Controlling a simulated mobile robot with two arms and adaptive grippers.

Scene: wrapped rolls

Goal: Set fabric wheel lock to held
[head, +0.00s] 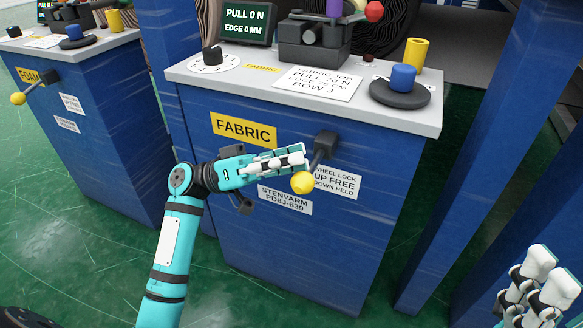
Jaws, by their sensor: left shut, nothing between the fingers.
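The fabric wheel lock is a lever with a black pivot block (326,143) and a yellow ball knob (303,183), on the front of the blue FABRIC cabinet (250,215). The lever slants down and left from its pivot, toward me. A white label (342,183) beside it reads wheel lock, up free, down held. My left gripper (302,156) is shut and empty, its fingertips just above the knob and left of the pivot; I cannot tell whether it touches the lever. My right gripper (550,276) is at the lower right, away from the lever; its finger gap is unclear.
Green floor lies in front.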

